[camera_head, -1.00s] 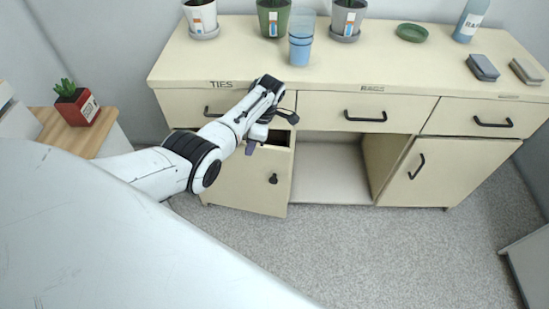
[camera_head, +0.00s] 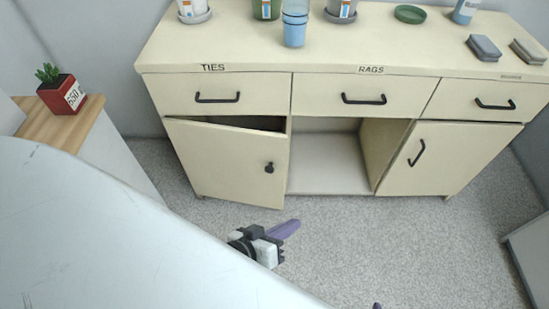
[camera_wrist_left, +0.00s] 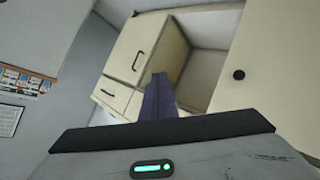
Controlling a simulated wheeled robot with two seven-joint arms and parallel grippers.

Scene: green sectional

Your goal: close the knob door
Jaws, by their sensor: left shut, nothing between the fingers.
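The knob door (camera_head: 225,160) is the cream door at the lower left of the cabinet, with a round black knob (camera_head: 269,167) near its right edge. It stands ajar, its right side swung outward, with a dark gap along its top. In the left wrist view the door (camera_wrist_left: 280,80) and knob (camera_wrist_left: 239,75) are at the right. My left gripper (camera_head: 285,229), with purple fingers, is shut and empty over the floor in front of the door, apart from it. Its fingers (camera_wrist_left: 158,98) also show in the wrist view. Only a small tip of my right gripper (camera_head: 377,306) shows at the bottom edge.
An open compartment (camera_head: 325,165) lies right of the knob door, then a door with a bar handle (camera_head: 430,160). Shut drawers run above. Pots and cups (camera_head: 294,25) stand on the cabinet top. A red potted plant (camera_head: 62,92) is at left. The floor ahead is clear.

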